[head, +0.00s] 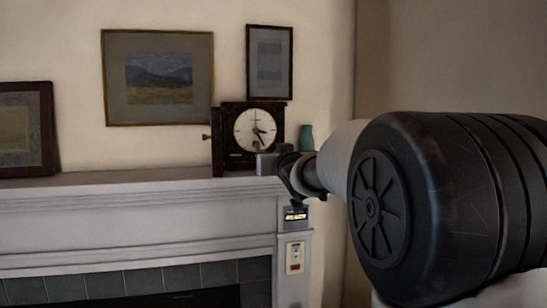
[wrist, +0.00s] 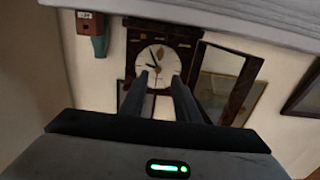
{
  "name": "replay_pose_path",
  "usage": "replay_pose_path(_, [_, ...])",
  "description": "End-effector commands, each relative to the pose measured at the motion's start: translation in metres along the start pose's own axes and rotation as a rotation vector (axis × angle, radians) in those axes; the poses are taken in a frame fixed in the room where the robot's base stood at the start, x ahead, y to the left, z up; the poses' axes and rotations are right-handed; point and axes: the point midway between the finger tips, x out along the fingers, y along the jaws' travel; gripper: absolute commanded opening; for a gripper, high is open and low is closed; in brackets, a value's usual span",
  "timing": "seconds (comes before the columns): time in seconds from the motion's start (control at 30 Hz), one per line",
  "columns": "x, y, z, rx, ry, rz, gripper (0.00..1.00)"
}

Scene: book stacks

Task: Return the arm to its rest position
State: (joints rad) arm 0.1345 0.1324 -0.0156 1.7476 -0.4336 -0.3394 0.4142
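My arm reaches in from the right of the head view, with its large black joint close to the camera. My gripper (head: 283,168) is at the right end of the mantel, in front of the dark clock (head: 258,131); its fingers are small and hard to make out there. In the wrist view, which looks upside down, the two dark fingers of my gripper (wrist: 160,78) stand apart. The clock (wrist: 159,60) shows beyond and between them, and I see nothing held. Whether the fingers touch the clock cannot be told.
The white mantel (head: 130,195) runs below the clock, above a dark fireplace. A framed picture (head: 27,130) leans on the mantel's left; others hang above. The mantel between is bare.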

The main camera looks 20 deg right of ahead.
Motion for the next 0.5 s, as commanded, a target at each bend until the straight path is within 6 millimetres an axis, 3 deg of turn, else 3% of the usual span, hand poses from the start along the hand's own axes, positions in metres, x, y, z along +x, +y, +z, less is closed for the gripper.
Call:
replay_pose_path(0.37, [-0.003,0.0,-0.001,0.0,-0.006,0.003,0.29])
replay_pose_path(0.47, [-0.022,-0.001,0.002,-0.001,-0.057,0.027,0.29])
replay_pose_path(0.5, [-0.036,-0.001,0.005,0.0,-0.097,0.044,0.29])
